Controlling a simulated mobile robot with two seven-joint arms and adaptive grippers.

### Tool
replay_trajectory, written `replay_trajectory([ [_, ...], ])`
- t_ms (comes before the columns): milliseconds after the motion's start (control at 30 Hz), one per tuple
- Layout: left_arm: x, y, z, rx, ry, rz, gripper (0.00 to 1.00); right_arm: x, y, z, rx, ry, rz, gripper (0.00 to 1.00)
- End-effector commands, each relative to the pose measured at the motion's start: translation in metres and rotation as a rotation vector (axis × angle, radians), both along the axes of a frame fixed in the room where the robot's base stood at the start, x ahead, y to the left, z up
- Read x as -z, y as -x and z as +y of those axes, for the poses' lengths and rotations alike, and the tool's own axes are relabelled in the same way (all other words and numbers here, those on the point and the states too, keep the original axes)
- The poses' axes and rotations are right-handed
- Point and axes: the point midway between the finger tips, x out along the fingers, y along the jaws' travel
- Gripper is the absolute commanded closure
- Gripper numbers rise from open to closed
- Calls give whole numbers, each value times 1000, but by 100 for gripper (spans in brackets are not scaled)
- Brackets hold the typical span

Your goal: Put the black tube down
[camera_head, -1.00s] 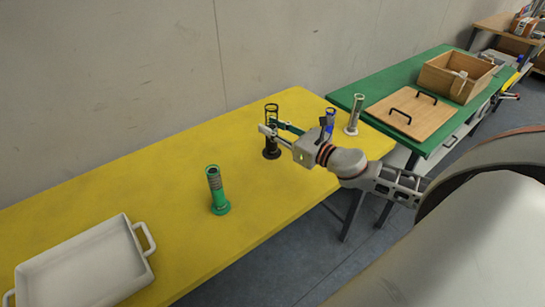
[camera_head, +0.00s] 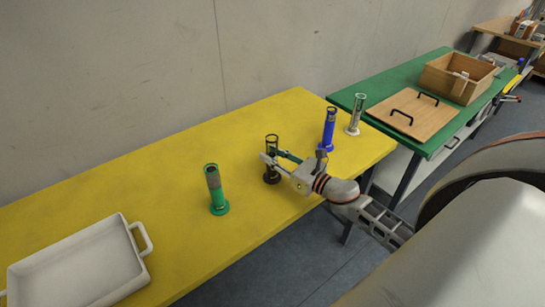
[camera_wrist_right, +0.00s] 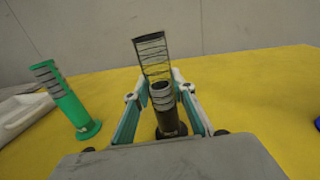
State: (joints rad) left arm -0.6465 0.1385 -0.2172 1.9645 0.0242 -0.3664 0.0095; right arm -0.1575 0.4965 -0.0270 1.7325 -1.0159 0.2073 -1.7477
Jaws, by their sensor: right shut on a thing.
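The black tube (camera_head: 272,175) is upright over the yellow table, its dark round base low near the tabletop. I cannot tell whether the base touches the table. My right gripper (camera_head: 272,157) is shut on the tube's body below its clear, open-looking top. In the right wrist view the black tube (camera_wrist_right: 170,122) stands between the two fingers of the gripper (camera_wrist_right: 160,93), which hide part of its sides. My left gripper is not in view.
On the yellow table (camera_head: 110,180), a green tube (camera_head: 216,190) stands left of my gripper, and a blue tube (camera_head: 328,130) and a white tube (camera_head: 355,115) stand right. A white tray (camera_head: 75,262) lies front left. A green table (camera_head: 385,88) adjoins behind right.

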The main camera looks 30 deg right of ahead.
Motion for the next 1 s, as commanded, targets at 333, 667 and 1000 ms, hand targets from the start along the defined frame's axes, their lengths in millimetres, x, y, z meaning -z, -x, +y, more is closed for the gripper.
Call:
replay_trajectory([
  [333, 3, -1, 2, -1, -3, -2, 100, 2, 0, 0, 0, 1, -1, 73],
  [667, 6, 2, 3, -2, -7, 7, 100, 1, 0, 0, 0, 1, -1, 59],
  [1000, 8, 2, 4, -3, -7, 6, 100, 1, 21, -6, 0, 2, 2, 59],
])
